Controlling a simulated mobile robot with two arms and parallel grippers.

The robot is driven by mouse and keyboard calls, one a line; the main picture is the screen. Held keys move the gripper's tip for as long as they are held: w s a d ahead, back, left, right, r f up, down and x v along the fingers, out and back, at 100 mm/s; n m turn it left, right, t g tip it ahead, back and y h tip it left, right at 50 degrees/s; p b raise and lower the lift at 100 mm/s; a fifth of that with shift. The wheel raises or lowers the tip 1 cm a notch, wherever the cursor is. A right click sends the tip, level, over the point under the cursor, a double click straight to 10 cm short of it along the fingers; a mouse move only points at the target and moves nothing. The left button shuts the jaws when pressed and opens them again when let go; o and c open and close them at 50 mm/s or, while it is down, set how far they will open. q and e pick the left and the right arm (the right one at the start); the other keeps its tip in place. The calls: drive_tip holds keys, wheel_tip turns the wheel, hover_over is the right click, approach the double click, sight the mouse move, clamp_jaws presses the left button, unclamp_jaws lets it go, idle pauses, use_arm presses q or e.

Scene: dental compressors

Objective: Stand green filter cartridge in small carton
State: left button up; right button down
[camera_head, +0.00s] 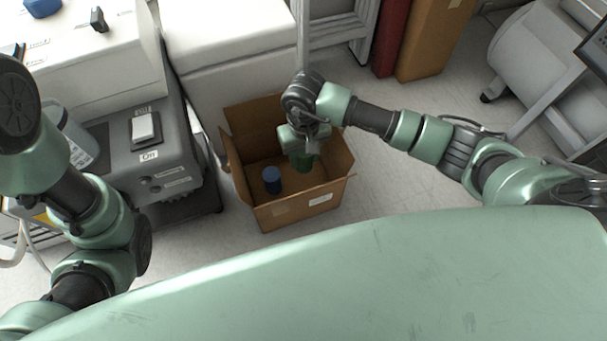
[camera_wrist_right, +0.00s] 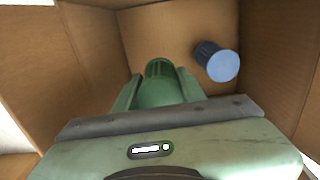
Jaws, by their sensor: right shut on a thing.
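The small carton (camera_head: 283,213) is an open brown box on the floor in the middle of the head view. Its inner wall also shows in the right wrist view (camera_wrist_right: 85,45). My right gripper (camera_head: 303,150) reaches down into the carton and is shut on the green filter cartridge (camera_head: 303,162). The cartridge (camera_wrist_right: 160,75) shows between the fingers in the right wrist view. Whether its lower end touches the carton floor I cannot tell. My left arm is at the left of the head view; its gripper is out of view.
A blue cartridge (camera_head: 271,179) stands inside the carton, left of the green one and apart from it. It also shows in the right wrist view (camera_wrist_right: 222,66). A grey machine (camera_head: 150,150) stands left of the carton. Floor is free to the right.

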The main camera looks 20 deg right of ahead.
wheel_tip(320, 180, down, 2)
drive_tip(key=shift+f, duration=0.1)
drive_tip(key=shift+f+b, duration=1.65)
drive_tip(key=shift+f, duration=0.6)
drive_tip(key=shift+f, duration=0.2)
drive_tip(key=c, duration=0.8)
unclamp_jaws()
drive_tip(key=shift+c, duration=0.2)
